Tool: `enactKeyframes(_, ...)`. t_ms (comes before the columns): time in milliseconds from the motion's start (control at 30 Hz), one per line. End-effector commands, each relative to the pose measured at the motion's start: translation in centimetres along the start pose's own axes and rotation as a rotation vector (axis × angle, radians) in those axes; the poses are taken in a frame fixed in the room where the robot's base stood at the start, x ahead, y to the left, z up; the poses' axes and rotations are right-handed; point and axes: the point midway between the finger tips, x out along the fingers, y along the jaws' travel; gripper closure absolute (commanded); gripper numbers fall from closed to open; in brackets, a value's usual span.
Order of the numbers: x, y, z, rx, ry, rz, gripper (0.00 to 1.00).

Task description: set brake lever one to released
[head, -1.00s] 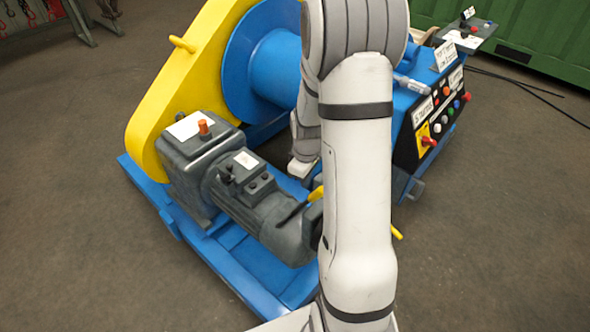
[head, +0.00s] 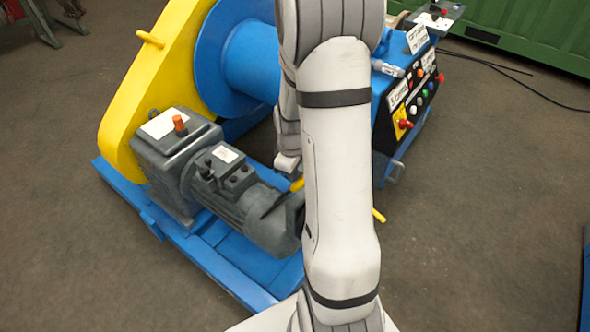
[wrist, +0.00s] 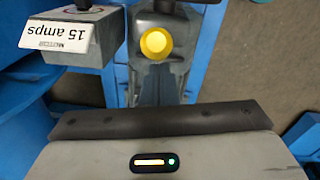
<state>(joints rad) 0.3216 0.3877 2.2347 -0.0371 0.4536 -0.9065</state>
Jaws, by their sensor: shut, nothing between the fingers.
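In the wrist view a yellow round knob (wrist: 156,43) faces the camera, seen nearly end-on on a dark grey mount; it looks like a lever end, but I cannot read a number or its setting. My gripper (wrist: 155,122) fills the lower part of that view, shut and empty, with the knob beyond its dark front edge. I cannot tell whether they touch. In the head view two yellow handle ends show, one left of my arm (head: 297,184) and one right of it (head: 379,216). My arm hides the space between them, and the gripper tips are hidden there.
A grey motor (head: 250,205) and gearbox (head: 175,155) stand on the blue frame (head: 225,270) beside a yellow guard (head: 150,75) and blue drum (head: 245,60). A button panel (head: 410,105) is right. A "15 amps" label (wrist: 68,32) shows upside down. Floor right is clear.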

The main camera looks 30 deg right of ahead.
Motion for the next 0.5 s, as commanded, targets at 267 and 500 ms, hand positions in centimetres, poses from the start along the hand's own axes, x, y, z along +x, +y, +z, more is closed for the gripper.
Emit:
enactKeyframes(267, -3.2, -0.5, -2.4, 0.004, 0.000, 0.008, 1.00)
enactKeyframes(500, -8.5, -0.6, -1.4, 0.004, 0.003, 0.010, 1.00)
